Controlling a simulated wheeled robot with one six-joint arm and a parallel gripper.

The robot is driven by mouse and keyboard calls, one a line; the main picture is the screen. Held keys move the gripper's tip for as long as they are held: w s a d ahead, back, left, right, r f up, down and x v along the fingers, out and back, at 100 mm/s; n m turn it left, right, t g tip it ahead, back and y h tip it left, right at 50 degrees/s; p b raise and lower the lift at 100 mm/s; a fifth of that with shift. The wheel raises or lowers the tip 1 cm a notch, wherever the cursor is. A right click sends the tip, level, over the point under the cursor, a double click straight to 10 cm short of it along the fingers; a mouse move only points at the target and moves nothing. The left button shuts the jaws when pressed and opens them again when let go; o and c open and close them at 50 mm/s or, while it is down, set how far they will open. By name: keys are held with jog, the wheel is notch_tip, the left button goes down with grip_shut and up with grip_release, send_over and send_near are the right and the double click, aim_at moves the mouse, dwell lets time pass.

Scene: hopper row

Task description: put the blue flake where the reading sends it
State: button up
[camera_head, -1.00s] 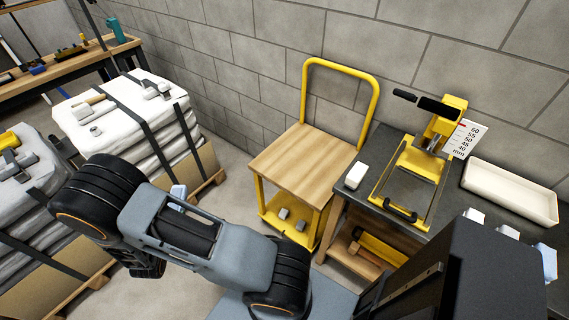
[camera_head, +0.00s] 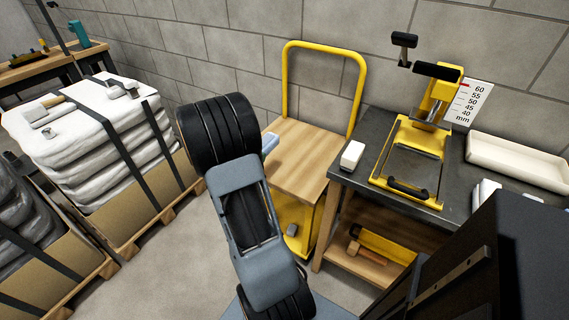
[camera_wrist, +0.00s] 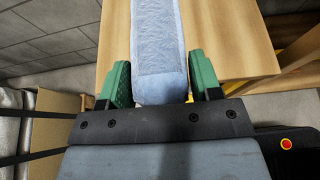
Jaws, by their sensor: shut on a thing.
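The blue flake (camera_wrist: 158,45) is a pale blue, rough-faced slab between the green fingers of my gripper (camera_wrist: 161,84) in the wrist view. The gripper is shut on it. In the head view part of the flake (camera_head: 270,142) shows beside my wrist, over the wooden top of the yellow cart; the fingers are hidden behind my arm. A yellow measuring press (camera_head: 411,150) with a black handle stands on the dark bench. Its scale (camera_head: 468,102) reads 40 to 60 mm, with a red mark near 60.
The yellow-handled cart (camera_head: 300,160) has a clear visible top. A white block (camera_head: 351,155) lies at the bench's left edge. A cream tray (camera_head: 520,162) sits right of the press. Wrapped pallets (camera_head: 95,150) with tools stand left. A mallet (camera_head: 354,250) lies on the shelf below.

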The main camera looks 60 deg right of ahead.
jog(key=x, duration=0.2)
jog(key=s+x, duration=0.1)
jog(key=x, duration=0.2)
jog(key=b+x, duration=0.1)
jog(key=x, duration=0.1)
jog(key=shift+s+d+f, duration=0.1)
jog(key=shift+s+f, duration=0.1)
jog(key=shift+f, duration=0.1)
jog(key=b, duration=0.1)
send_over(279, 168)
jog(key=f, duration=0.5)
jog(key=shift+w+a+f, duration=0.1)
jog(key=shift+a, duration=0.25)
jog(key=shift+d+f, duration=0.2)
jog(key=shift+f, duration=0.1)
jog(key=shift+d+f+b, duration=0.15)
jog(key=shift+f+b, duration=0.2)
jog(key=shift+f, duration=0.5)
jog(key=shift+d+f+b, duration=0.1)
jog(key=shift+f+b, duration=0.2)
jog(key=shift+f, duration=0.55)
jog(key=shift+f, duration=0.15)
jog(key=o, duration=0.9)
jog(key=shift+o, duration=0.2)
